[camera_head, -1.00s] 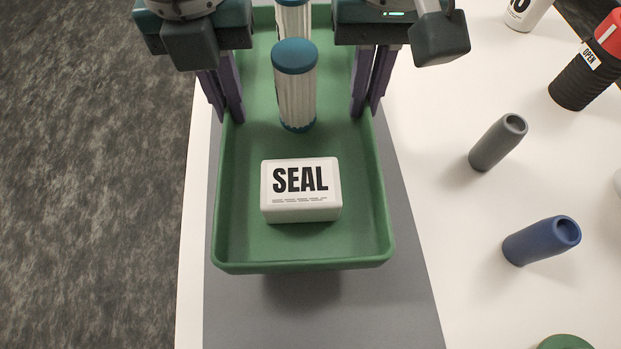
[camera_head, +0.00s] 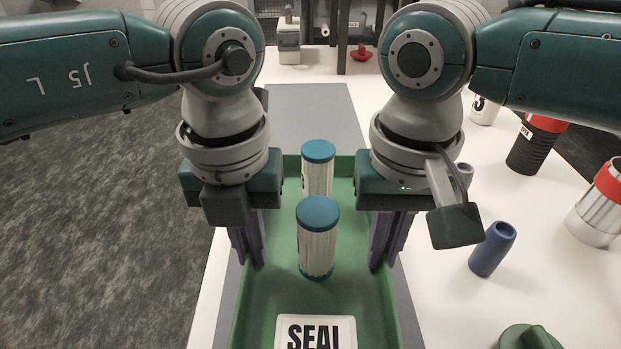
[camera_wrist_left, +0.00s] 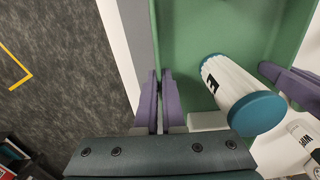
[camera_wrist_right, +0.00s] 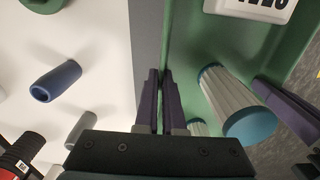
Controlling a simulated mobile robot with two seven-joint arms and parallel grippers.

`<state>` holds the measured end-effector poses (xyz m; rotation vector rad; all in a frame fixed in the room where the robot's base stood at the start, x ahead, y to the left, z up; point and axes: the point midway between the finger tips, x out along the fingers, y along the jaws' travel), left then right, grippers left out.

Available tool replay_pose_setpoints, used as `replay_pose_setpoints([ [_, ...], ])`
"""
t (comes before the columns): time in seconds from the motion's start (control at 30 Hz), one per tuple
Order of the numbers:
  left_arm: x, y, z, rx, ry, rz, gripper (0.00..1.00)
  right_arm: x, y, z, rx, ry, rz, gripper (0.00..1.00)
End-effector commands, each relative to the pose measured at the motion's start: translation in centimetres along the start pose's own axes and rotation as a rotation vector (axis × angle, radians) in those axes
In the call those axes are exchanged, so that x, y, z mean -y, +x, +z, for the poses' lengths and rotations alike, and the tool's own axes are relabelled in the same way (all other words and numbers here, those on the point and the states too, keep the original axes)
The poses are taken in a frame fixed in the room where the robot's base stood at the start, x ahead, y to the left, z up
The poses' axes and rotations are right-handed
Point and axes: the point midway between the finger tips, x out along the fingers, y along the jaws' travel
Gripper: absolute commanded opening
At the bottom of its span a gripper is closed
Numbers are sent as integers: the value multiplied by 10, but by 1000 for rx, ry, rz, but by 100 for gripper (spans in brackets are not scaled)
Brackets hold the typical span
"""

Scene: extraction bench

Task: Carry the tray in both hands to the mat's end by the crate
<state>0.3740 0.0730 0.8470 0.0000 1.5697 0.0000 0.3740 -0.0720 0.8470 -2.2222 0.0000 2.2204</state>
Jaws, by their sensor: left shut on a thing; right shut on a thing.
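The green tray (camera_head: 267,305) hangs between my two grippers, with its near end cut off by the picture's bottom edge. My left gripper (camera_head: 247,262) is shut on its left wall, and my right gripper (camera_head: 387,264) is shut on its right wall. The wrist views show the left fingers (camera_wrist_left: 159,80) and the right fingers (camera_wrist_right: 160,78) closed on the rim. Two white ribbed cylinders with blue caps, a nearer one (camera_head: 317,245) and a farther one (camera_head: 317,172), stand upright in the tray. A white SEAL box (camera_head: 315,328) lies nearer. The grey mat (camera_head: 315,115) extends beyond the tray. I see no crate.
On the white table to the right stand a blue tube (camera_head: 492,249), a black bottle with a red band (camera_head: 535,147), a silver-and-red container (camera_head: 600,212) and a green knobbed object (camera_head: 528,338). The mat's far part is clear.

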Motion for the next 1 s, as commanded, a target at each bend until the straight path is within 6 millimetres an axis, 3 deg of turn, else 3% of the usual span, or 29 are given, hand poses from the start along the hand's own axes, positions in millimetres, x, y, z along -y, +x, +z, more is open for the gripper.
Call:
replay_pose_setpoints([
  [0.27,0,8,0,0,0,0,0,0,8,0,0,0,0,0],
  [0.83,0,52,0,0,0,0,0,0,52,0,0,0,0,0],
  [1.0,0,48,0,-1,0,1,23,0,48,0,1,0,1,23],
])
